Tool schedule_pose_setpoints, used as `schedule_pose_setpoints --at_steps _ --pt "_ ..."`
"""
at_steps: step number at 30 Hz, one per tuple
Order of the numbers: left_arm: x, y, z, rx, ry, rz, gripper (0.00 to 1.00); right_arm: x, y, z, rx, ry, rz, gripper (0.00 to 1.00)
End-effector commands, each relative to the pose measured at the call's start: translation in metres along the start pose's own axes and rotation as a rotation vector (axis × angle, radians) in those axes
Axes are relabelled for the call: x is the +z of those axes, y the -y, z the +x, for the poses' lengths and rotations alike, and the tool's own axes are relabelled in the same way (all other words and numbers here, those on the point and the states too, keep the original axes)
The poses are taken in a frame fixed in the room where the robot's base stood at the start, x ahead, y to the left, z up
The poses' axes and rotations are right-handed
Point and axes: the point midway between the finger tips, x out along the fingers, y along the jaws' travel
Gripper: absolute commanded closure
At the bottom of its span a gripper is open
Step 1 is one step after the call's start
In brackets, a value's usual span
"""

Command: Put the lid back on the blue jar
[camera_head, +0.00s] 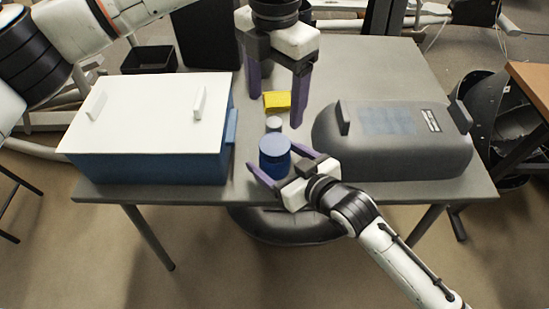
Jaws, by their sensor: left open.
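The blue jar (275,163) stands upright near the table's front edge, with a round lighter blue top face. I cannot tell whether that face is a lid. A small grey-white round piece (274,124) is just behind the jar; I cannot tell whether it is the lid. My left gripper (275,101) is open and points down, above and behind the jar, with nothing seen between its purple fingers. My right gripper (271,156) reaches in from the front right with one finger on each side of the jar. Whether its fingers press on the jar is unclear.
A blue box with a white top (150,105) fills the table's left side. A dark grey rounded case (400,155) fills the right. A yellow block (277,100) lies behind the grey-white piece. The grey table (395,65) is bare at the back right.

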Motion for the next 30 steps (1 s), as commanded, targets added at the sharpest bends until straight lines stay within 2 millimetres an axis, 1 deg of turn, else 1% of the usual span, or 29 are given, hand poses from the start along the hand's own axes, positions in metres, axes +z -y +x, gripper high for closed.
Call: schedule_pose_setpoints --at_steps 2,5,12,15,18,23,30 --pt "0.0 0.0 -0.001 0.0 0.0 0.0 0.27 0.0 0.0 -0.004 0.0 0.001 0.0 0.22" --pt "0.0 0.0 -0.003 0.0 0.0 0.0 0.27 0.0 -0.001 -0.016 0.001 0.001 0.0 0.22" --pt "0.0 0.0 -0.008 0.0 0.0 0.0 0.27 0.001 0.0 -0.064 0.0 0.003 0.0 0.22" --pt "0.0 0.0 -0.01 0.0 0.0 0.0 0.27 0.001 0.0 -0.081 0.0 0.003 -0.001 0.22" --pt "0.0 0.0 -0.011 0.0 0.0 0.0 0.27 0.001 0.0 -0.093 0.0 0.002 0.0 0.22" --pt "0.0 0.0 -0.011 0.0 0.0 0.0 0.27 0.0 0.0 -0.103 0.0 0.0 0.0 0.22" --pt "0.0 0.0 -0.011 0.0 0.0 0.0 0.27 0.0 0.0 -0.103 0.0 0.0 0.0 0.22"
